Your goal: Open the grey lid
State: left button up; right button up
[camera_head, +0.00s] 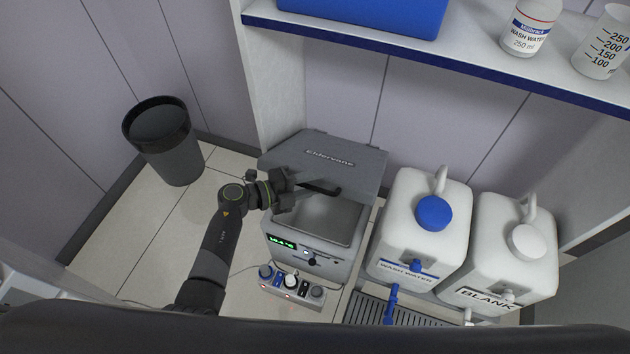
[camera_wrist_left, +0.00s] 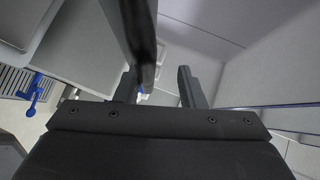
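The grey lid (camera_head: 335,158), marked "Eldervane", is tilted up toward the back of the grey bath unit (camera_head: 312,262). The bath's open basin (camera_head: 318,222) shows below the lid's front edge. A black handle (camera_head: 322,188) is on that front edge. My left gripper (camera_head: 303,190) is at the left end of the handle, over the basin. In the left wrist view, the fingers of my left gripper (camera_wrist_left: 160,88) stand apart, and a dark bar, likely the handle (camera_wrist_left: 142,40), passes close to the left finger. Contact cannot be told. My right gripper is not in view.
Two white canisters stand to the right, wash water (camera_head: 415,235) and blank (camera_head: 510,250), above a drip grate (camera_head: 375,312). A shelf (camera_head: 470,50) overhangs the back. A control box (camera_head: 290,285) sits before the bath. A black bin (camera_head: 165,140) stands left on open floor.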

pick_arm(q)
jog(key=v, duration=1.6)
jog(key=shift+a+p, duration=0.2)
jog(key=shift+p, duration=0.25)
jog(key=shift+s, duration=0.1)
